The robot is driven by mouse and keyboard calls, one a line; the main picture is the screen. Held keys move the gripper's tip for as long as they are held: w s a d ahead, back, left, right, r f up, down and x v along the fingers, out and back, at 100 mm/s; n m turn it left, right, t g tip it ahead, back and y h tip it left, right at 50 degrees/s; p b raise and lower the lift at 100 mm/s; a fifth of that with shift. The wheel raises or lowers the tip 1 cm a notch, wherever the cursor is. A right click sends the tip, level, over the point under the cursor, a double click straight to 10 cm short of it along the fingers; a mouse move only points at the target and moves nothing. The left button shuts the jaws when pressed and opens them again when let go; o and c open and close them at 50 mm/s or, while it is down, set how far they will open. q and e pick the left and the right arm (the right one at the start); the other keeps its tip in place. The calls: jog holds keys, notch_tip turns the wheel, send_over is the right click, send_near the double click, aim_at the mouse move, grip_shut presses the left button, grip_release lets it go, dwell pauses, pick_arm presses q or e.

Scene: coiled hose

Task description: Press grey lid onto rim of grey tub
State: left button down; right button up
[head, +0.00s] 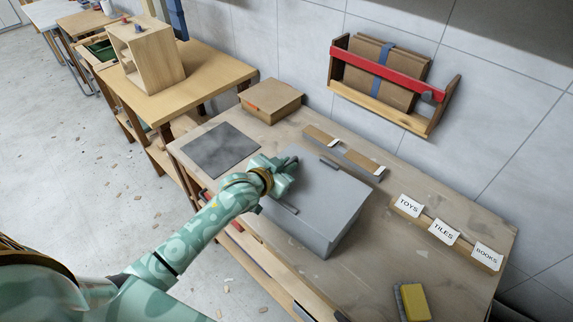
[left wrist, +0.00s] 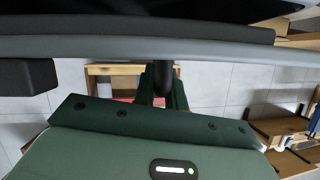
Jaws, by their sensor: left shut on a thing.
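The grey lid (head: 330,190) lies over the grey tub (head: 322,241) on the workbench. From the head view I cannot tell whether the lid sits flush on the rim all round. Dark latch-like pieces (head: 284,205) show at the near and far sides. My left gripper (head: 289,166) is at the lid's left end, shut on a dark knob-like part that it mostly hides. In the left wrist view, the gripper's fingers (left wrist: 164,88) close around a dark stub below a long grey edge (left wrist: 120,48), which looks like the lid's. My right gripper is not in view.
A dark grey mat (head: 221,150) and a cardboard box (head: 271,100) lie left of and behind the tub. Labelled card strips (head: 443,232) and a yellow sponge-like block (head: 414,302) are to the right. A wall rack (head: 385,85) hangs behind.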

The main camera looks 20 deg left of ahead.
pick_arm(q)
jog(key=shift+f, duration=0.3)
jog(key=shift+f+b, duration=0.45)
jog(key=shift+f, duration=0.05)
jog(key=shift+s+f, duration=0.15)
jog(key=shift+f, duration=0.25)
dwell(1.3)
jog(key=c, duration=1.4)
grip_release()
jog(key=shift+o, duration=0.2)
